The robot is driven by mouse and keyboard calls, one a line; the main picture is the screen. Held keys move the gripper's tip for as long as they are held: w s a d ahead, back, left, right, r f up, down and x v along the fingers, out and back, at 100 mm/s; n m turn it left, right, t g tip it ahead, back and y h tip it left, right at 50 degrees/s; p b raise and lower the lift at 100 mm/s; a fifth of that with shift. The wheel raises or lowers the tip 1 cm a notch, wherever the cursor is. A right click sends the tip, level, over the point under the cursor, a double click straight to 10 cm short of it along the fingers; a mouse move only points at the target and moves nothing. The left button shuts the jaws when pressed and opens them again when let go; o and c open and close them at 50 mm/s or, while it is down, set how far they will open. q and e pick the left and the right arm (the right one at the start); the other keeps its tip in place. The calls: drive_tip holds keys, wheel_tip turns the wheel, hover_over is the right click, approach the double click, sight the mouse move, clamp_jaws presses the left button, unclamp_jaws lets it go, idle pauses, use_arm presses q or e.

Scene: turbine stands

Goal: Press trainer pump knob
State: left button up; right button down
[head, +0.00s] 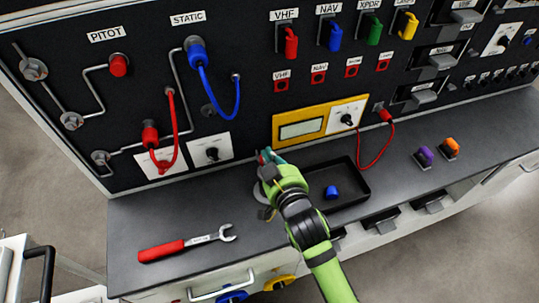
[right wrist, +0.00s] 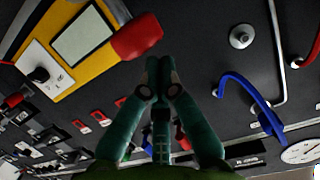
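A red knob-like part (right wrist: 137,36), probably the pump knob, stands out from the black panel beside the yellow-framed display (right wrist: 82,35) in the right wrist view. In the head view only a small red bit (head: 262,158) of it shows beside my right fingertips; the rest is hidden. My right gripper (head: 270,157) is at the foot of the panel, left of and below the yellow display. In the right wrist view its green fingers (right wrist: 159,64) meet at the tips with nothing between them. They are close to the red part; I cannot tell whether they touch it. My left gripper is not in view.
A red-handled wrench (head: 187,243) lies on the grey bench at the left. A black tray (head: 358,197) with a blue piece (head: 331,192) is right of my gripper. Red cables (head: 388,145) and a blue cable (head: 237,97) hang from the panel. Purple (head: 425,156) and orange (head: 450,146) pieces stand at the right.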

drive_tip(key=shift+f, duration=0.1)
wheel_tip(320, 180, down, 4)
drive_tip(key=shift+r+b, duration=0.15)
drive_tip(key=shift+b, duration=0.85)
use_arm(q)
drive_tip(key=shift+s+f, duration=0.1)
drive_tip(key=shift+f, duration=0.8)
use_arm(e)
drive_tip(key=shift+r+p, duration=0.5)
drive_tip(key=shift+p, duration=0.1)
wheel_tip(320, 180, up, 4)
drive_tip(key=p, duration=0.4)
drive_tip(key=shift+w, duration=0.1)
use_arm(q)
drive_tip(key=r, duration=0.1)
drive_tip(key=b, duration=0.1)
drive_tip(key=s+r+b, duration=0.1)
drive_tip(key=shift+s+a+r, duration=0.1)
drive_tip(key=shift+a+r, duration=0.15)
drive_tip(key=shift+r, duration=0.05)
use_arm(e)
drive_tip(key=v, duration=1)
drive_tip(key=shift+f, duration=0.25)
